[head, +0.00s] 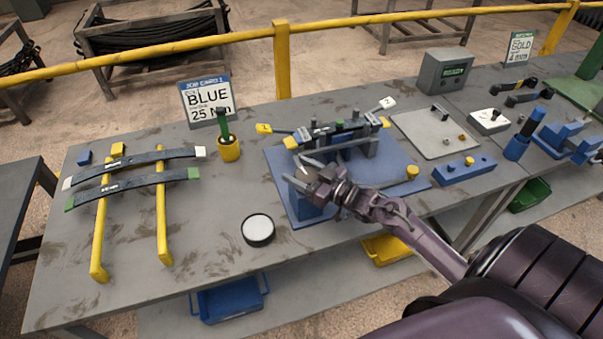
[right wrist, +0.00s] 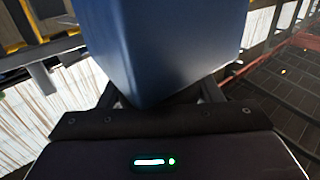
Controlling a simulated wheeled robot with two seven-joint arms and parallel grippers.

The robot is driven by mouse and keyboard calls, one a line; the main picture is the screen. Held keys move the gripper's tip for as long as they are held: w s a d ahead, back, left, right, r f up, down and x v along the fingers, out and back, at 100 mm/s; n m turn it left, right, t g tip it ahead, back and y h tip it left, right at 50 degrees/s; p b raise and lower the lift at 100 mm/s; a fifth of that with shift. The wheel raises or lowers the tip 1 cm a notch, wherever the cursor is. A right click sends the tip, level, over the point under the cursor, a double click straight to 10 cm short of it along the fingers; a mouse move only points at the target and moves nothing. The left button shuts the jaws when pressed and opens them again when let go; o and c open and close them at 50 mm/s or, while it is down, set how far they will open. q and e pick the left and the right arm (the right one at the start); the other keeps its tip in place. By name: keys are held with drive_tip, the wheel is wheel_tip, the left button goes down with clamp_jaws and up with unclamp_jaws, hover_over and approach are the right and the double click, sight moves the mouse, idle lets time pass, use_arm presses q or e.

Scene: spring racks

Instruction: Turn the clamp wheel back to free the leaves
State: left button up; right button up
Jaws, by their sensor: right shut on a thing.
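The leaf clamp fixture stands on a blue base plate (head: 404,183) in the middle of the bench. A stack of dark leaves (head: 335,131) with yellow and white tips lies across its grey posts. My right gripper (head: 304,177) reaches in from the right to the near left end of the fixture, above a blue block (head: 307,208). It is shut on the clamp wheel, which is mostly hidden by the fingers. In the right wrist view the blue block (right wrist: 165,45) fills the space before the gripper and hides the fingertips. My left gripper is out of view.
Two curved leaves (head: 130,181) rest on yellow rails (head: 163,215) at left. A yellow cup (head: 228,149) with a green-handled tool and a round white-topped dish (head: 258,230) stand nearby. A grey tray (head: 422,145) and blue holder (head: 465,171) lie at right.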

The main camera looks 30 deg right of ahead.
drive_tip(key=shift+n+g+y, duration=0.3)
drive_tip(key=shift+n+y, duration=0.2)
drive_tip(key=shift+y, duration=0.2)
drive_tip(key=o, duration=1)
drive_tip(key=shift+c, duration=0.2)
drive_tip(key=shift+s, duration=0.1)
drive_tip(key=shift+s+d+f+b, duration=0.1)
drive_tip(key=shift+s+b, duration=0.15)
drive_tip(key=shift+b, duration=0.05)
drive_tip(key=b+v, duration=0.1)
drive_tip(key=v, duration=0.6)
drive_tip(key=shift+b, duration=0.3)
drive_tip(key=shift+s, duration=0.1)
